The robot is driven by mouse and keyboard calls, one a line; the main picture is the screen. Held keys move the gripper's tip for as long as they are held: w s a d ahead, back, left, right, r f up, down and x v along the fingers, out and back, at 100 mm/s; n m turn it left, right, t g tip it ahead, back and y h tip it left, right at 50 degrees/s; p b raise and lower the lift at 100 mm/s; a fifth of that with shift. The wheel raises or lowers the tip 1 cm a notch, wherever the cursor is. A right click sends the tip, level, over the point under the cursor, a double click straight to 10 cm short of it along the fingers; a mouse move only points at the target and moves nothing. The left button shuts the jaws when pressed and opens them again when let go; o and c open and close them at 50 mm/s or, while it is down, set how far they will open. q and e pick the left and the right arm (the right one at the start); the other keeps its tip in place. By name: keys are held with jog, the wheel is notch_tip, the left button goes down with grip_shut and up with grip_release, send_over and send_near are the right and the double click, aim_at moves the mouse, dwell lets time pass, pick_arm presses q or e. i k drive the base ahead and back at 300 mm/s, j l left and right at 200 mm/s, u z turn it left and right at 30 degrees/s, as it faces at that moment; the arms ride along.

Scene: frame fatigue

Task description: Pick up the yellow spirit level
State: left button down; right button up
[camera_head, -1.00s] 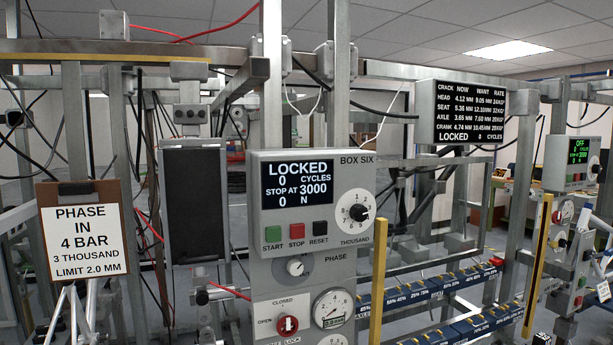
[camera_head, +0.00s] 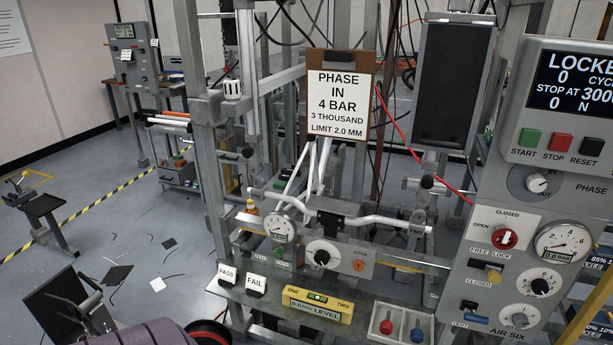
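The yellow spirit level (camera_head: 318,305) lies on the grey shelf (camera_head: 232,292) of the test rig, at the lower middle of the head view. It has a green vial window on top and a front marked "0.0mm LEVEL", with "ONE" and "TWO" at its ends. Its front and top show clearly, and nothing covers it. Neither of my grippers can be made out in the head view, and nothing holds the level.
PASS (camera_head: 228,275) and FAIL (camera_head: 256,285) cards stand left of the level. A tray (camera_head: 373,325) with a red and a blue knobbed piece is on its right. Above are a dial gauge (camera_head: 281,229) and a handlebar (camera_head: 375,222). The control panel (camera_head: 507,205) stands at the right.

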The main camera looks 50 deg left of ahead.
aim_at(332, 308)
jog(key=u, duration=1.5)
jog(key=i+j+z, duration=0.25)
jog(key=i+j, duration=0.15)
jog(key=i, duration=0.15)
jog(key=i+j+z, duration=0.25)
jog(key=i+j, duration=0.25)
